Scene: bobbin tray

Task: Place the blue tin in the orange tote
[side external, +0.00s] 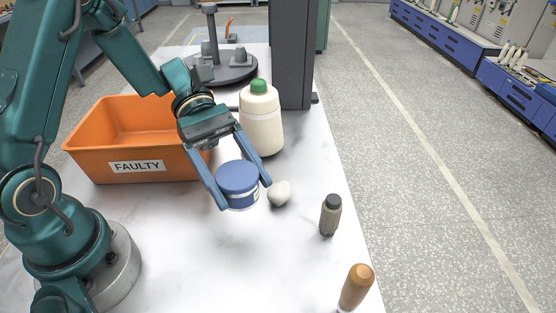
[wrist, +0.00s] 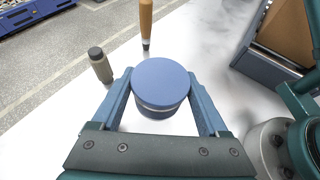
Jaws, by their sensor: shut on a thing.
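The blue tin (side external: 238,178) is round, with a blue lid and a pale band below it. My gripper (side external: 245,194) is shut on the tin, with one blue finger on each side. In the wrist view the tin (wrist: 160,84) sits between the fingertips of my gripper (wrist: 160,100), lid facing the camera. I cannot tell for sure whether its base touches the table. The orange tote (side external: 128,166), labelled "FAULTY", stands on the table to the left of and behind the tin. It looks empty as far as its inside shows; my arm hides part of its right end.
A cream bottle with a green cap (side external: 261,120) stands behind the tin. A dark-capped bottle (side external: 330,215) and a wooden-handled tool (side external: 356,288) stand near the table's right edge. A dark spool stand (side external: 222,68) is at the back.

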